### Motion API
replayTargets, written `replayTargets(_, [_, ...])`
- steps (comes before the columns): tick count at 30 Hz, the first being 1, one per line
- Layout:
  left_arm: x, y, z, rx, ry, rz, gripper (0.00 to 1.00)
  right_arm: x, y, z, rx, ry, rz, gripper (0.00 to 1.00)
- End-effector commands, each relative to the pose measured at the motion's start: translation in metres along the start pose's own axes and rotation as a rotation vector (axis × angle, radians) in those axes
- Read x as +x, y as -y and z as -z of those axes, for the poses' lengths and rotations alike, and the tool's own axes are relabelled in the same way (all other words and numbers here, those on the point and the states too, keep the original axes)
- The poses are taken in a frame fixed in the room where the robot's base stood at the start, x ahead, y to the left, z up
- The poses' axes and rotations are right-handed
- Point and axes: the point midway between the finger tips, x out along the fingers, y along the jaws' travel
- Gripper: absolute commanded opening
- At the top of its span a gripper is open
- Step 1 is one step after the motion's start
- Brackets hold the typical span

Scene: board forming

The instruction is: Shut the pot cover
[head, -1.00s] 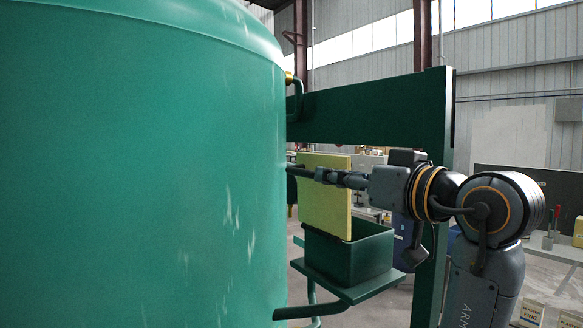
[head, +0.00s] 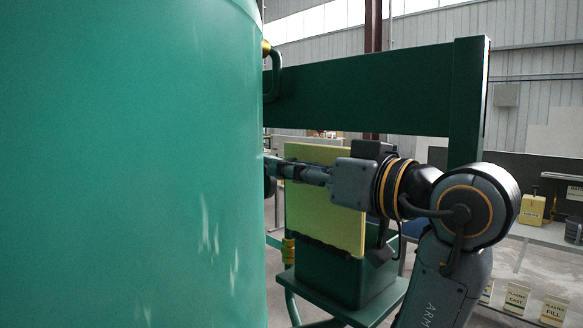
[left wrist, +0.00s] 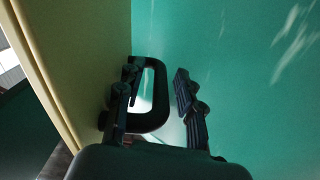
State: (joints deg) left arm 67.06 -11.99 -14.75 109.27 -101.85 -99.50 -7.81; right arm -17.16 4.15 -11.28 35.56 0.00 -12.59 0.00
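A large green rounded body (head: 130,170) fills the left of the head view. I cannot tell where the pot cover begins on it. Its green surface (left wrist: 235,60) fills the right of the left wrist view. My left gripper (head: 280,170) points left at the green body's edge in the head view, in front of a yellow-green board. In the left wrist view my left gripper (left wrist: 157,105) has its fingers apart. Contact with the handle is unclear. My right gripper is out of view.
A dark green frame beam (head: 370,95) crosses behind, joined to a post (head: 467,100).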

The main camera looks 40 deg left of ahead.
Motion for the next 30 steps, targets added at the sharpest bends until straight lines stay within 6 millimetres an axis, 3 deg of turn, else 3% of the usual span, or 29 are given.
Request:
replayTargets(4, [0.0, 0.0, 0.0, 0.0, 0.0, 0.0, 0.34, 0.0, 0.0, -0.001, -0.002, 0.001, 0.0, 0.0])
replayTargets(9, [0.0, 0.0, 0.0, 0.0, 0.0, 0.0, 0.0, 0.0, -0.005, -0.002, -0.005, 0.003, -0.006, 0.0])
replayTargets(22, [0.001, -0.003, 0.001, 0.001, 0.001, 0.0, 0.0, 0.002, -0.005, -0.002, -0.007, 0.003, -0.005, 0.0])
replayTargets(30, [0.0, -0.018, 0.007, 0.0, -0.001, -0.002, 0.0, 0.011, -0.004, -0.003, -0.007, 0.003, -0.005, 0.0])
